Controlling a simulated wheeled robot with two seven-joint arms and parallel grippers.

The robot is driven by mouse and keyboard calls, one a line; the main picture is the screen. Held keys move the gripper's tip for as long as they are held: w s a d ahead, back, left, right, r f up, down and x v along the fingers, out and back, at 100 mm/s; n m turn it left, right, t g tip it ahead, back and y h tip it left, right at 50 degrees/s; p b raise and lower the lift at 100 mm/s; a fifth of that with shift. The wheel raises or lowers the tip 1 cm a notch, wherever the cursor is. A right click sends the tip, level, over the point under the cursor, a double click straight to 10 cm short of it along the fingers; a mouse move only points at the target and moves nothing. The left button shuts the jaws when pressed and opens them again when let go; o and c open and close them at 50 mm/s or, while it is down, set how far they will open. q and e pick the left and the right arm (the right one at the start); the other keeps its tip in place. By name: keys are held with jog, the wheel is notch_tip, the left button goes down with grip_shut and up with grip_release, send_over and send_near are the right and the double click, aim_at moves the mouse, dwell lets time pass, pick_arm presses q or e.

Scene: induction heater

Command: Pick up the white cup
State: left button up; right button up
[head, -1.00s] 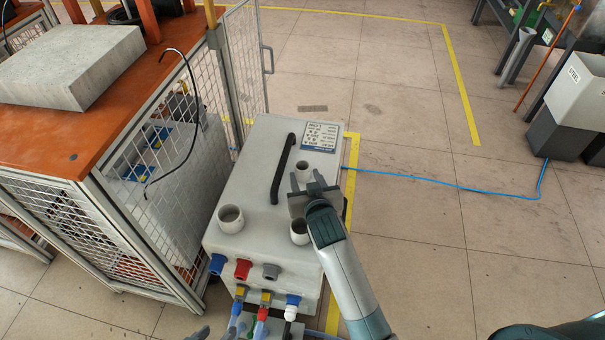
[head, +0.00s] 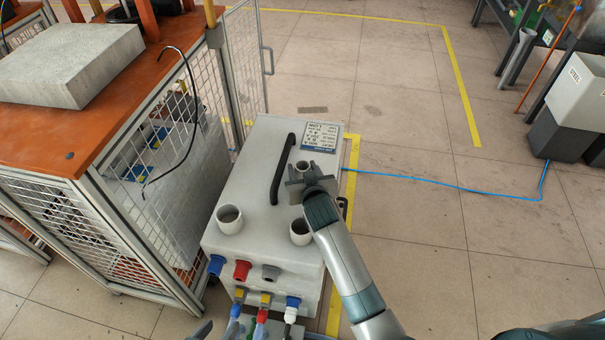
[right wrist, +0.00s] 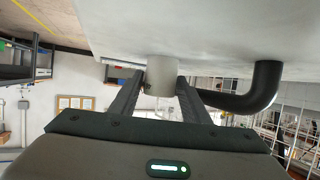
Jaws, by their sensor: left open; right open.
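Three white cups stand upright on top of a grey-white box: one near its far end (head: 302,167), one at the front left (head: 229,219) and one at the front right (head: 300,237). My right gripper (head: 306,172) is open at the far cup, with its fingers on either side of it. In the right wrist view this cup (right wrist: 161,76) is between the two finger ends; whether they touch it I cannot tell.
A black handle (head: 283,168) rises from the box (head: 258,160), just left of my right gripper. Coloured connectors (head: 243,269) line its front. A caged orange-topped table (head: 110,130) stands close on the left. Open floor lies right, crossed by a blue cable (head: 430,180).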

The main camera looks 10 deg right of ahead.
pick_arm(q)
jog(key=shift+s+d+r, duration=0.1)
jog(key=shift+s+d, duration=0.05)
jog(key=shift+d, duration=0.15)
pick_arm(e)
jog(key=shift+w, duration=0.25)
pick_arm(q)
jog(key=shift+a, duration=0.1)
jog(key=shift+a, duration=0.15)
pick_arm(e)
jog(key=c, duration=1)
